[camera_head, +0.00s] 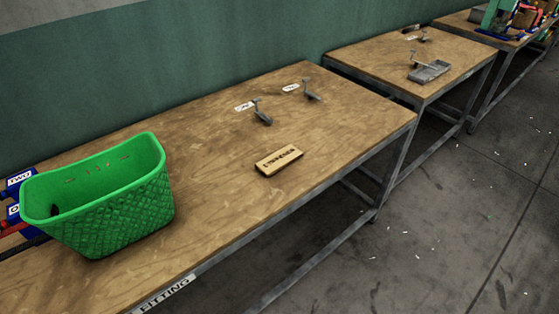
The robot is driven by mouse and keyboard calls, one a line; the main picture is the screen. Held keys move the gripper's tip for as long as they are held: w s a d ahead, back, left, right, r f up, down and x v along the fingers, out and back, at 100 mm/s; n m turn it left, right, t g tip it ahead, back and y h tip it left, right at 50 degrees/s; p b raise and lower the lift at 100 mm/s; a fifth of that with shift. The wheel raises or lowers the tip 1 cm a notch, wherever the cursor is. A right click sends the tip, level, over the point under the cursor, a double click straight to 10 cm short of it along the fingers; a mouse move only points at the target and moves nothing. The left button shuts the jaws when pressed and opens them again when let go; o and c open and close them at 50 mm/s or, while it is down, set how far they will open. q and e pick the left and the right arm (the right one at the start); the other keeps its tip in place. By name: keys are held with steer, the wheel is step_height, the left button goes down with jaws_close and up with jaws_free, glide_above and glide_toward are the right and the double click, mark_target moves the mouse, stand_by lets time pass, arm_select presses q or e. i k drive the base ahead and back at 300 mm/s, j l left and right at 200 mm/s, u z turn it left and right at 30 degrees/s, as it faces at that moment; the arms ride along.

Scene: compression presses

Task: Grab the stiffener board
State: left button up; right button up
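The stiffener board (279,160) is a small, flat, light-wood block with dark lettering on its top. It lies flat on the wooden table (215,170), near the middle and towards the front edge, apart from other things. Neither of my grippers shows in the head view.
A green basket (125,210) stands on the table's left part, with blue labelled items (20,178) beside it. Two grey metal pieces (262,112) (311,92) with white tags lie behind the board. A second table (400,65) holds a grey tray (430,71). The wood around the board is clear.

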mark_target(271, 165)
steer(key=i+l, duration=0.1)
steer(key=l, duration=0.25)
steer(key=i+l, duration=0.15)
steer(key=l, duration=0.25)
steer(key=i+l, duration=0.1)
steer(key=l, duration=0.25)
steer(key=l+u, duration=0.2)
steer(key=u, duration=0.25)
steer(key=i+l+u, duration=0.1)
steer(key=l+u, duration=0.15)
steer(key=u, duration=0.2)
steer(key=l+u, duration=0.25)
steer(key=u, duration=0.6)
